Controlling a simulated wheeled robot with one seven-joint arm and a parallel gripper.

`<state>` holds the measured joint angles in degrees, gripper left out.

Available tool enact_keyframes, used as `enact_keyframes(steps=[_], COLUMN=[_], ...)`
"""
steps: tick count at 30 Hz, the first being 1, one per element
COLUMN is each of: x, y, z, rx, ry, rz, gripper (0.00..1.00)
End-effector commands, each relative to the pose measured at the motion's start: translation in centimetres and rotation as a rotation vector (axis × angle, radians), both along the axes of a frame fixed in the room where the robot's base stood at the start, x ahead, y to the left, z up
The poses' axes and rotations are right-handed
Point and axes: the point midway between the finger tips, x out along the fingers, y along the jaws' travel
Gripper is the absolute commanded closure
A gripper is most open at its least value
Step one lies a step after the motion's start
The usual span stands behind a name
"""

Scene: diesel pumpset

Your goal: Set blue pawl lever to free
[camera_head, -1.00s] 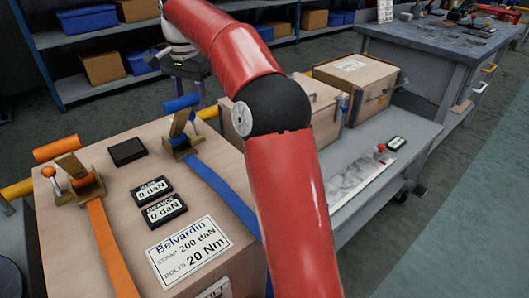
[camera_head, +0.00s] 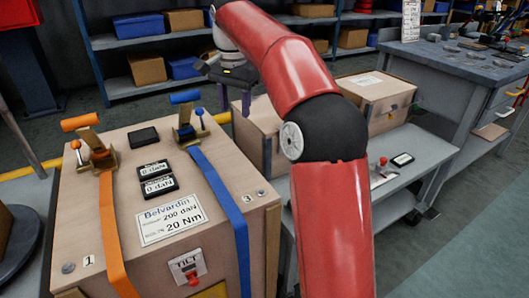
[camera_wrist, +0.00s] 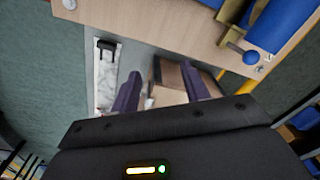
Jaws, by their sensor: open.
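The blue pawl lever (camera_head: 200,113), a thin rod with a blue ball, stands on the blue strap's ratchet at the crate's back right. Its ball also shows in the wrist view (camera_wrist: 251,57) at upper right. The blue ratchet handle (camera_head: 185,97) is beside it, and the blue strap (camera_head: 222,205) runs forward over the crate (camera_head: 207,198). My gripper (camera_head: 234,106) is open and empty, fingers pointing down, right of the blue ratchet and apart from it. In the wrist view its purple fingers (camera_wrist: 161,72) stand apart, left of the blue ball.
An orange ratchet handle (camera_head: 80,122), orange-ball lever (camera_head: 75,145) and orange strap (camera_head: 107,225) are on the crate's left. Two displays reading 0 daN (camera_head: 155,178) lie between. More wooden boxes (camera_head: 375,95) stand on the cart at right; shelves (camera_head: 190,60) are behind.

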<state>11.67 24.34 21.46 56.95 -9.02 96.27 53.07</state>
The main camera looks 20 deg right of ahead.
Motion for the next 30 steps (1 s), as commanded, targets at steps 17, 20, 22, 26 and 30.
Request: enact_keyframes(steps=[17,20,22,26,30], x=[-10.1,-11.5,-12.3,-13.3,-13.7], y=[1.8,1.7,1.7,1.6,1.6], z=[-1.2,-1.7,-2.0,-2.4,-2.6], rx=[-0.119,-0.133,-0.139,-0.146,-0.149], ry=[-0.124,-0.140,-0.150,-0.162,-0.165], rz=[0.306,0.344,0.365,0.390,0.400], gripper=[0.54,0.54,0.54,0.54,0.54])
